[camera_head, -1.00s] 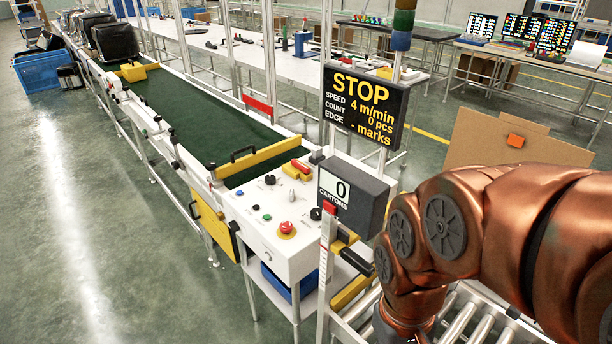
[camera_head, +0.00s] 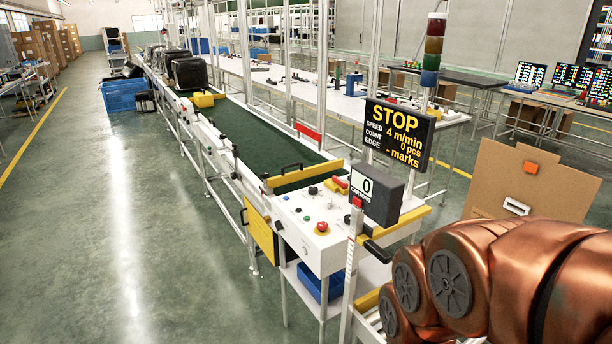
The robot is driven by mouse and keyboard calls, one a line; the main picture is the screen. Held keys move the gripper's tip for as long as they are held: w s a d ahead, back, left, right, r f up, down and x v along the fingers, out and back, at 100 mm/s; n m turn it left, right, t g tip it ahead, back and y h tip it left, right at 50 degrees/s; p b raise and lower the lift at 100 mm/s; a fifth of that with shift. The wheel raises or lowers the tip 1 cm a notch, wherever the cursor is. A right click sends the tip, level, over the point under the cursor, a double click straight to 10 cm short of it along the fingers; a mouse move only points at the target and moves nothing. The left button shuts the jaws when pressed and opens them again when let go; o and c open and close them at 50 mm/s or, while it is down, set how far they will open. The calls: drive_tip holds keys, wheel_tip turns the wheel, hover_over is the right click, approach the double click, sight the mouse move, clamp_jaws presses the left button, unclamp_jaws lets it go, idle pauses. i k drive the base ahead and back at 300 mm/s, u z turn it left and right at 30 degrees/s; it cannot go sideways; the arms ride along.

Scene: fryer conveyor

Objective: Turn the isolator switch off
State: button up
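A red handle on a yellow base, which looks like the isolator switch (camera_head: 337,185), sits at the back right of the white control panel (camera_head: 290,217) at the near end of the conveyor. Its exact handle position is too small to tell. My copper-coloured arm fills the lower right, to the right of the panel. My gripper is outside the picture.
A black display (camera_head: 398,133) reading STOP and a grey carton counter (camera_head: 378,193) stand at the panel's right. The green conveyor belt (camera_head: 258,137) runs away to the back left. A cardboard sheet (camera_head: 527,182) stands behind my arm. The floor at left is clear.

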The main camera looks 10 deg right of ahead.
sight(337, 180)
drive_tip(key=u, duration=0.45)
drive_tip(key=i, duration=1.6)
drive_tip(key=z, duration=0.35)
